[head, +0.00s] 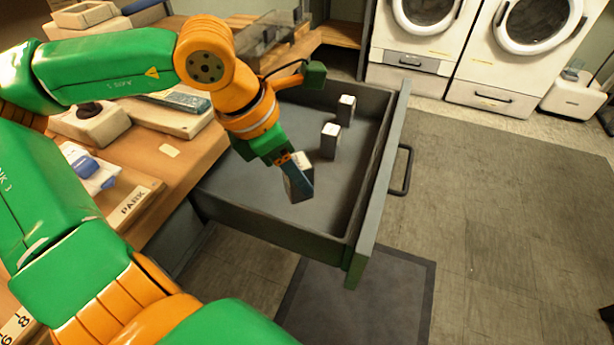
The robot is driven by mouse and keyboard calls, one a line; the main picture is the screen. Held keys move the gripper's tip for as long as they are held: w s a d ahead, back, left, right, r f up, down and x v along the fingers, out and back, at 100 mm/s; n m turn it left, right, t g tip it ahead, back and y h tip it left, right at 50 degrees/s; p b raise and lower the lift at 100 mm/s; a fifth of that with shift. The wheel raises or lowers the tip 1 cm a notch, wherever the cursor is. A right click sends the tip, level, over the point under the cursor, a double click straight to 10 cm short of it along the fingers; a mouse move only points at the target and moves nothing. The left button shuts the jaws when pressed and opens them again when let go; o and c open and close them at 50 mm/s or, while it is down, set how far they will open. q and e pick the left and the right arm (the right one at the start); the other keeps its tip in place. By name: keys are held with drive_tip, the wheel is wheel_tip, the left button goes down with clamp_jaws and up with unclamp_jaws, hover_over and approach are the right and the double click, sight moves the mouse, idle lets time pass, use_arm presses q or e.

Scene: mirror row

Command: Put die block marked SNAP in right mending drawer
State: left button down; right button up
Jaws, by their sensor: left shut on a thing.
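My left gripper (284,160) is shut on a small block (299,184) with dark sides and a pale end. The block hangs tilted over the inside of an open grey-green drawer (270,228); I cannot tell whether it touches the floor of the drawer. No marking on the block can be read, so I cannot confirm SNAP. Two similar blocks with white tops stand upright inside the drawer, one near the back (345,110) and one nearer the middle (330,141). My right gripper is not in view.
The drawer's front panel with its dark handle (402,170) faces right. A wooden worktop (190,160) with a PARK label, boxes and a blue-and-white item lies to the left. Two white washers (515,55) stand at the back.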

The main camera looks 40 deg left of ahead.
use_arm(q)
drive_tip(key=w+f, duration=0.1)
drive_tip(key=f, duration=0.1)
drive_tip(key=w+a+f, duration=0.1)
drive_tip(key=w+f, duration=0.1)
drive_tip(key=w+a+f+b, duration=0.1)
drive_tip(key=w+f, duration=0.1)
drive_tip(key=shift+w+f, duration=0.1)
drive_tip(key=shift+w, duration=0.1)
wheel_tip(320, 180, down, 3)
drive_tip(key=shift+w+f+b, duration=0.1)
drive_tip(key=shift+b, duration=0.25)
drive_tip(key=shift+f, duration=0.15)
drive_tip(key=shift+c, duration=1.6)
unclamp_jaws()
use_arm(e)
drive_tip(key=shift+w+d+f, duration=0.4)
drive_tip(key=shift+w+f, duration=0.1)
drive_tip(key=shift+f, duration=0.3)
